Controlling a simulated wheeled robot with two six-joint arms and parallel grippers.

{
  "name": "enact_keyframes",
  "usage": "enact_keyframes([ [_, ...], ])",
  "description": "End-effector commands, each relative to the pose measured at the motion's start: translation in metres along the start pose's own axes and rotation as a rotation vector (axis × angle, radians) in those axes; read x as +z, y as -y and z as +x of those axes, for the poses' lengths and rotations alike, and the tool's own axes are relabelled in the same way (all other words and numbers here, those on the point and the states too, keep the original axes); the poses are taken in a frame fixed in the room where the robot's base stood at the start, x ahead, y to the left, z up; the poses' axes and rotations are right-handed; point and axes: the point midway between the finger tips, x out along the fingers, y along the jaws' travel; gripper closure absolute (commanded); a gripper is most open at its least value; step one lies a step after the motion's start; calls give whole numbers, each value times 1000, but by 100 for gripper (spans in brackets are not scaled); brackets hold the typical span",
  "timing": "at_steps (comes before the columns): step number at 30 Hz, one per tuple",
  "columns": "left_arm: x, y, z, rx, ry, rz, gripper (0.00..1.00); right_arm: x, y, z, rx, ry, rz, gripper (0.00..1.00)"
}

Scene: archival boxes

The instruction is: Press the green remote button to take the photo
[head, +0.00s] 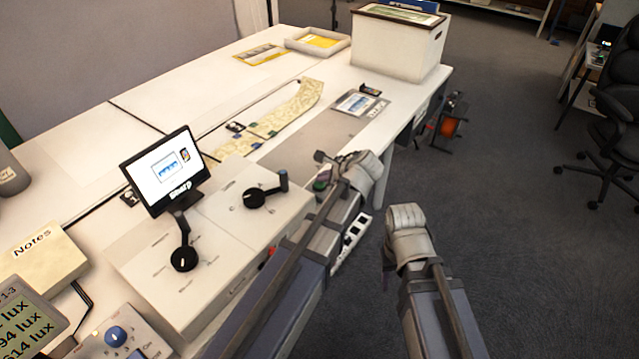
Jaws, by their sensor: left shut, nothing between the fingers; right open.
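A small green button (320,185) shows just beside the fingers of my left gripper (325,166), partly hidden by my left arm. The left gripper is shut and empty, over the right end of the white control box by the table's front edge. I cannot tell whether it touches the button. My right gripper (387,272) is open and empty, off the table over the floor; its fingers are mostly hidden. A small monitor (165,170) on the table shows a picture and the word "Sharp".
The white box (225,235) carries two black-knobbed levers. A Notes box (40,262), a lux display (25,318) and a blue-knobbed unit (118,338) stand at lower left. A photo print (357,103), long map strip (285,112) and white archival box (398,45) lie beyond.

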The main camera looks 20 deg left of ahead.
Motion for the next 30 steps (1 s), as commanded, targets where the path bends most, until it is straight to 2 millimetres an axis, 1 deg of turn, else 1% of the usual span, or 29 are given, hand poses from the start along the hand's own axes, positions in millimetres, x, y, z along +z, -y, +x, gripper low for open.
enact_keyframes([
  [17,-4,-4,5,0,0,0,100,0,1,7,0,0,0,50],
  [26,-3,-3,4,0,-1,0,100,0,1,6,0,0,0,50],
  [30,-1,0,1,0,-1,0,100,0,0,1,0,0,0,50],
])
